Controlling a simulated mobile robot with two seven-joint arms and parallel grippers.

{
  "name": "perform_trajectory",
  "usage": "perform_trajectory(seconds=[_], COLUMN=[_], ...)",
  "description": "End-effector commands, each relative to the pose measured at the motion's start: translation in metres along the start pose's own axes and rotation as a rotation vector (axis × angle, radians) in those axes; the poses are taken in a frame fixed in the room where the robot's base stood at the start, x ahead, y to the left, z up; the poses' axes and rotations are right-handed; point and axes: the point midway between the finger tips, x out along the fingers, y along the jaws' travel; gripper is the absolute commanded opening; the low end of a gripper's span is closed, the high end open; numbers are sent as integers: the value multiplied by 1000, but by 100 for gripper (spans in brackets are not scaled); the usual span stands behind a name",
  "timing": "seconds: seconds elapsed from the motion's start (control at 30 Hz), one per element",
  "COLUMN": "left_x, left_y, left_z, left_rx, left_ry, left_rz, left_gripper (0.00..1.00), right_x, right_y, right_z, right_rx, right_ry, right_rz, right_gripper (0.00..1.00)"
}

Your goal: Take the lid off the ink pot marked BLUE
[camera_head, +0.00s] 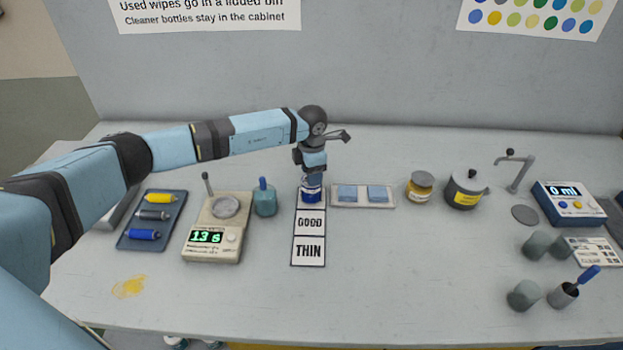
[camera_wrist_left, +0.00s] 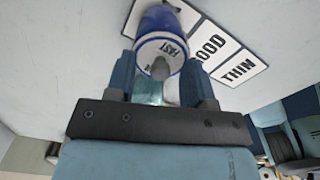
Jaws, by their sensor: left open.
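A small pot with a blue band and white parts (camera_head: 311,190) stands at the far end of a card strip that reads GOOD and THIN (camera_head: 309,236). In the left wrist view the pot (camera_wrist_left: 160,22) shows a blue side, a white face with dark lettering and a grey knob (camera_wrist_left: 161,68). I cannot read BLUE on it. My left gripper (camera_head: 313,177) points down over the pot. In the left wrist view its two blue fingers (camera_wrist_left: 160,72) are open, one on each side of the knob, with gaps showing. The right gripper is not in view.
Left are a teal bottle (camera_head: 265,201), a scale (camera_head: 217,229) and a tray of rollers (camera_head: 151,220). The front middle of the table is clear.

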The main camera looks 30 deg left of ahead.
Motion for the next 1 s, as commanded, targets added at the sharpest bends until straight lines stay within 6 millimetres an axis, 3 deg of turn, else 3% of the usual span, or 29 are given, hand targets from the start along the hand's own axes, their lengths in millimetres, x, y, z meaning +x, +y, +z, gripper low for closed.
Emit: perform_trajectory(seconds=[0.13, 0.37, 0.77, 1.0], left_x=[0, 0, -2, -22], left_y=[0, 0, 0, 0], left_z=[0, 0, 0, 1], left_rx=[0, 0, 0, 1], left_ry=[-1, -1, -1, -3], left_rz=[0, 0, 0, 0], left_gripper=[48, 0, 0, 0], right_x=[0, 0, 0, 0], right_y=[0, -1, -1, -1], right_z=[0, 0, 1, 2], right_rx=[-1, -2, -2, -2], right_ry=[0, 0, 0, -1], right_rz=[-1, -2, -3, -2], right_gripper=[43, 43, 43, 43])
